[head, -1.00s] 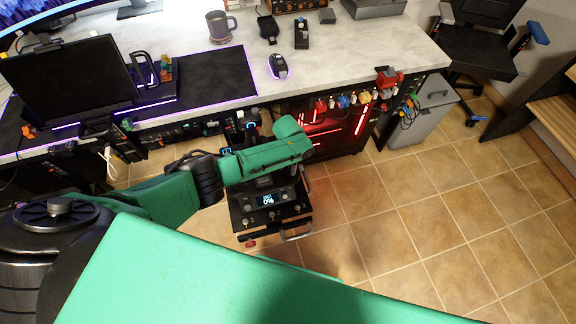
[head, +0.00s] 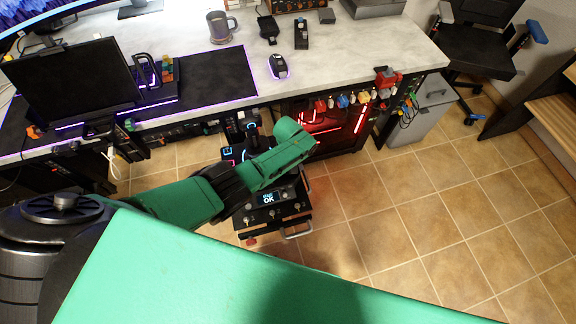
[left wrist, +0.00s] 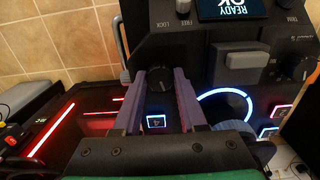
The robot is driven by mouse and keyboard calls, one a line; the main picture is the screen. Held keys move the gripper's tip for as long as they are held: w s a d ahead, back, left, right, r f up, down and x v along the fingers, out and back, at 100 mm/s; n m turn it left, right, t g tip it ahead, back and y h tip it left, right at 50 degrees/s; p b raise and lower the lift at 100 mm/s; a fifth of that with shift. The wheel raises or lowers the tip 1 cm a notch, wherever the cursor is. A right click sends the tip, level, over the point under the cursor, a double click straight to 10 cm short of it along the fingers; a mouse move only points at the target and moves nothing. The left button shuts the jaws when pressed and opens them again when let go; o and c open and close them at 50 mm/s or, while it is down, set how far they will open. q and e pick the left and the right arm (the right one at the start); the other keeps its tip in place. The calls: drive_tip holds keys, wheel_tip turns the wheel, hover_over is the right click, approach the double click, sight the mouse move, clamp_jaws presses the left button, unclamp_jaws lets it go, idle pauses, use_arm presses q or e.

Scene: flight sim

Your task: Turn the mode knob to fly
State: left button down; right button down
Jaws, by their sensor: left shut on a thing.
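The control box (head: 262,222) stands on the floor in front of the desk, partly hidden under my left arm in the head view. Its lit display (left wrist: 232,8) reads READY OK in the left wrist view. My left gripper (left wrist: 162,78) is shut on a black round knob (left wrist: 159,80), with a finger on either side of it. I cannot read this knob's label or pointer. In the head view the left gripper is hidden behind my green arm. My right gripper is not in view.
A second black knob (left wrist: 298,68) and a grey lever (left wrist: 246,58) are on the panel. A blue-ringed part (left wrist: 225,98) and lit buttons (left wrist: 157,121) lie close to the fingers. The desk (head: 340,50) is behind; tiled floor (head: 420,210) is open at right.

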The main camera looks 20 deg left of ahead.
use_arm(q)
drive_tip(key=shift+w+r+n, duration=0.1)
drive_tip(key=shift+n, duration=0.3)
drive_tip(key=shift+c, duration=2.3)
unclamp_jaws()
wheel_tip(320, 180, up, 6)
drive_tip(key=p, duration=0.4)
drive_tip(key=shift+f, duration=0.25)
wheel_tip(320, 180, up, 9)
drive_tip(key=p, duration=0.2)
